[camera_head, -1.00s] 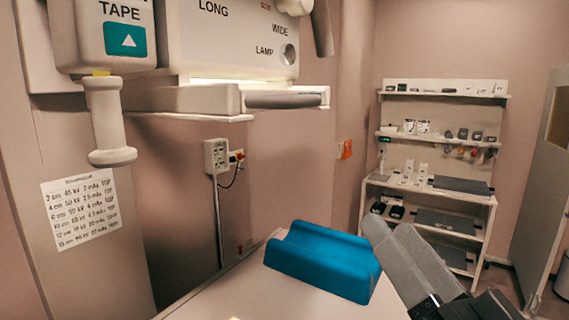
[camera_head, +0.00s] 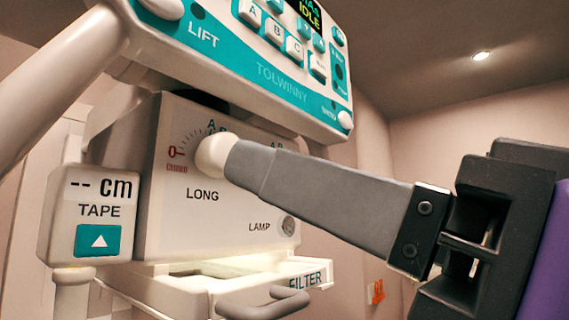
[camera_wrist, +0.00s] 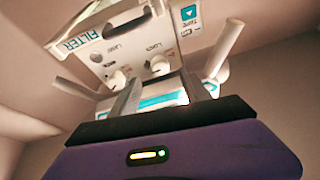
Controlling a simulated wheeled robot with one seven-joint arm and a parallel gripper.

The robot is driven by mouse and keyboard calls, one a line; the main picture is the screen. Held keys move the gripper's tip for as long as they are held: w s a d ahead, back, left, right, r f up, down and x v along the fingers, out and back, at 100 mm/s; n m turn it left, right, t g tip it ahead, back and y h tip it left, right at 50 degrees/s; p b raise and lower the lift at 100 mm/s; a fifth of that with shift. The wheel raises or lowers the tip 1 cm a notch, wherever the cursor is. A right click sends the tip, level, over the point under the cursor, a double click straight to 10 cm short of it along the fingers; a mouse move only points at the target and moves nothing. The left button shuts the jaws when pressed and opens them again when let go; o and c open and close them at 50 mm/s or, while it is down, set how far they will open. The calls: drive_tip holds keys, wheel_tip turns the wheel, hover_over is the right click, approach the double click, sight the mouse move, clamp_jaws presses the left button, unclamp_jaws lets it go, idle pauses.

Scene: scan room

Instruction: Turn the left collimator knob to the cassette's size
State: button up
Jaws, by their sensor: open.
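The left collimator knob (camera_head: 211,156), round and white, sits above the word LONG on the white collimator box (camera_head: 170,235). A dial scale with a red 0 and letters curves around it; its setting cannot be read. My gripper (camera_head: 240,162) reaches in from the right, its grey fingertip overlapping the knob's right side. In the wrist view the picture is upside down and my open gripper (camera_wrist: 160,77) has a finger on either side of the left knob (camera_wrist: 160,65). Whether they touch it is unclear. The other knob (camera_wrist: 117,79) stands beside the left-hand finger. No cassette is recognisable.
A teal and white control panel (camera_head: 255,68) overhangs the knobs closely. The tape display (camera_head: 95,210) is at the left. A filter tray with a grey handle (camera_head: 262,303) juts out below. A lamp button (camera_head: 288,227) is under my finger.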

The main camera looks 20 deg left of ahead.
sight(211, 155)
drive_tip(key=p+x, duration=0.2)
drive_tip(key=x, duration=0.4)
drive_tip(key=shift+w+a, duration=0.15)
drive_tip(key=shift+a, duration=0.2)
drive_tip(key=shift+r, duration=0.15)
drive_tip(key=shift+c, duration=0.4)
clamp_jaws()
